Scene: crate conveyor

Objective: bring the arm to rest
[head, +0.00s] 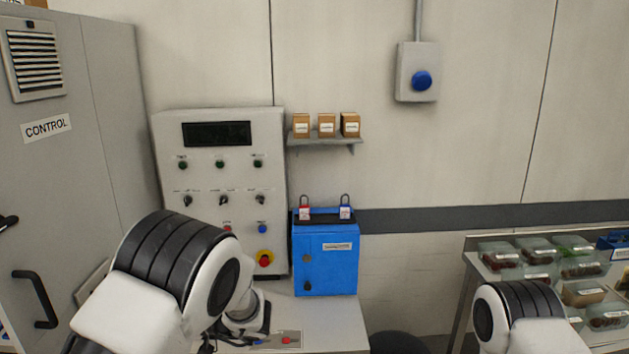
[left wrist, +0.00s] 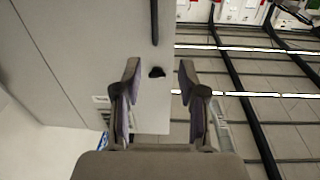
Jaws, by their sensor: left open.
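My left arm (head: 180,275) enters the head view from the lower left, in front of the control panel. My left gripper (left wrist: 158,78) shows in the left wrist view with its two dark fingers spread apart and nothing between them. Beyond the fingertips are a light grey cabinet surface and a small black part. My right arm (head: 525,315) shows at the lower right of the head view; its gripper is outside the frames.
A control panel (head: 218,130) and a blue box (head: 325,270) with two padlocks stand on a counter behind my left arm. A grey cabinet (head: 100,120) is at left. A rack with packed trays (head: 535,252) is at right. Small cartons (head: 326,125) sit on a wall shelf.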

